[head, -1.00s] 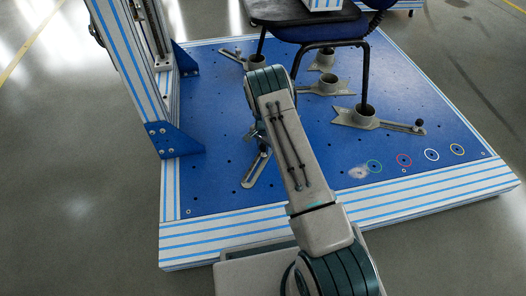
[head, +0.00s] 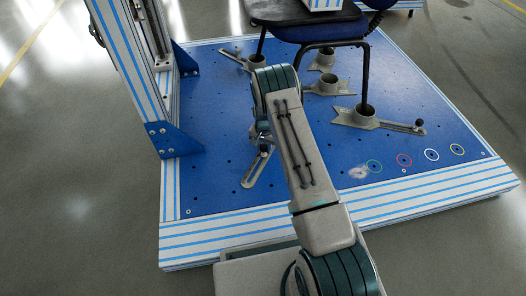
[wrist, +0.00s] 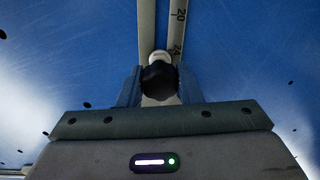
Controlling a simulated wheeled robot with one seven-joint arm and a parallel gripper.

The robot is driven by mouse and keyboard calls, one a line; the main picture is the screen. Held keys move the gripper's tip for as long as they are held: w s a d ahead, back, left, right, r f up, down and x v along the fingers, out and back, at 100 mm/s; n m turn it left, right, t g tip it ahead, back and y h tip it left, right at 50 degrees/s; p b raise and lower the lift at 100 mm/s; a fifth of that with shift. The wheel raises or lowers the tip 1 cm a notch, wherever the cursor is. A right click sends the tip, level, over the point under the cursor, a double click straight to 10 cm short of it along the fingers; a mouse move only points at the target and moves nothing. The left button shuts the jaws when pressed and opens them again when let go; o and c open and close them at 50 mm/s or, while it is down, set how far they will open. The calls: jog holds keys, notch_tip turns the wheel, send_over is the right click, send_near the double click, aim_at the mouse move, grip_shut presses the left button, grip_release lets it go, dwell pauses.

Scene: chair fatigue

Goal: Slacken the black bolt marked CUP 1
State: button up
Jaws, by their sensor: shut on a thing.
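The black bolt (wrist: 158,78) has a lobed knob and sits on a grey slotted arm (wrist: 147,30) in the wrist view. My gripper (wrist: 158,88) is shut on this knob, one finger on each side. In the head view the slotted arm (head: 258,172) lies on the blue plate, with a dark knob (head: 264,149) near its far end. My own arm hides most of my gripper and the cup there. No CUP 1 marking is readable; the numbers 20 and 24 show on the slotted arm.
A chair (head: 322,30) stands on the blue plate (head: 330,190), one leg in a cup (head: 364,112). Other cups with slotted arms (head: 243,60) lie around. A striped post with a blue bracket (head: 172,142) rises at left. Coloured rings (head: 404,160) mark the front right.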

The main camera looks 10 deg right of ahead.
jog(key=n, duration=0.3)
jog(key=shift+n, duration=0.4)
jog(key=n, duration=0.4)
jog(key=o, duration=1)
jog(key=m, duration=0.3)
jog(key=shift+m, duration=0.3)
